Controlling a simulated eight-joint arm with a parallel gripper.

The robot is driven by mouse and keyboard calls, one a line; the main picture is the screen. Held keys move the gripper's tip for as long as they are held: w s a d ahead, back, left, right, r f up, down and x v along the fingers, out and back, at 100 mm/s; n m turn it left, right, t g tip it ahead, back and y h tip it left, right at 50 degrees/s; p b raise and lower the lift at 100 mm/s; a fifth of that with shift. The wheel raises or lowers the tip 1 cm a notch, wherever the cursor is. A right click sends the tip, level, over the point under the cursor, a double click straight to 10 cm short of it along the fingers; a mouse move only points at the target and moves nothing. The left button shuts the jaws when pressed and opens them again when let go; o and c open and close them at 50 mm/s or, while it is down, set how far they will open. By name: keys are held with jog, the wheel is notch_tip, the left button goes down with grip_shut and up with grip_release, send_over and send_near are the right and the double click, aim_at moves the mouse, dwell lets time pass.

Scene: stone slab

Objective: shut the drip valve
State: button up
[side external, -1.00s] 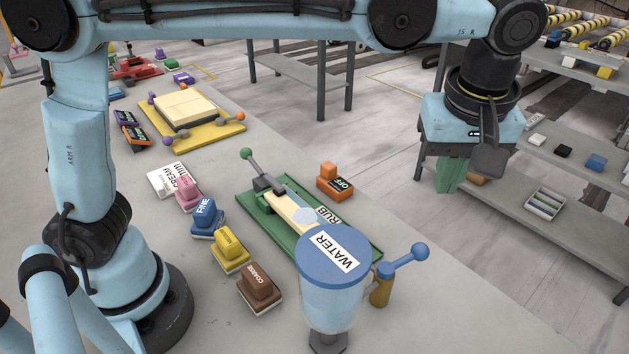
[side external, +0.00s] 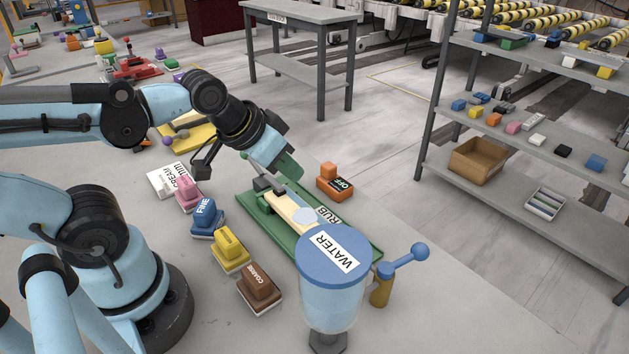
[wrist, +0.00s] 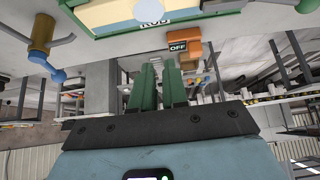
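The drip valve (side external: 381,290) is a brass-coloured body beside the WATER tank (side external: 333,290). Its blue ball-ended lever (side external: 405,257) points to the right and slightly up in the side view. In the wrist view the brass body (wrist: 42,32) shows at the upper left, with a blue ball (wrist: 58,76) near it. My gripper (side external: 288,165) is above the far end of the green board, well away from the valve. Its two green fingers (wrist: 160,82) stand a little apart, and I see nothing between them.
The green board (side external: 365,240) carries a pale stone (side external: 290,208) and a clamp (side external: 268,187). An orange OFF block (side external: 335,182) sits just beyond it. Several labelled blocks, such as the yellow one (side external: 229,250), line its left side. The slab right of the valve is clear.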

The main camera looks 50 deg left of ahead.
jog(key=shift+o, duration=1.1)
jog(key=shift+w+d+r, duration=0.25)
jog(key=o, duration=0.5)
jog(key=w+d+r+g, duration=0.1)
jog(key=w+d, duration=0.1)
jog(key=w+d+r+m+g+h, duration=0.1)
jog(key=w+d+r, duration=0.1)
jog(key=d, duration=0.1)
jog(key=w+d+r+m+g, duration=0.1)
jog(key=d+r, duration=0.1)
jog(key=d, duration=0.1)
jog(key=shift+w+g+h, duration=0.3)
jog(key=shift+w+h, duration=0.1)
jog(key=m+g, duration=0.3)
jog(key=g, duration=0.1)
send_near(421, 244)
jog(key=f, duration=0.3)
jog(key=d+f, duration=0.1)
jog(key=f, duration=0.5)
jog(key=shift+s+d+f, duration=0.25)
jog(key=shift+f, duration=0.05)
grip_shut()
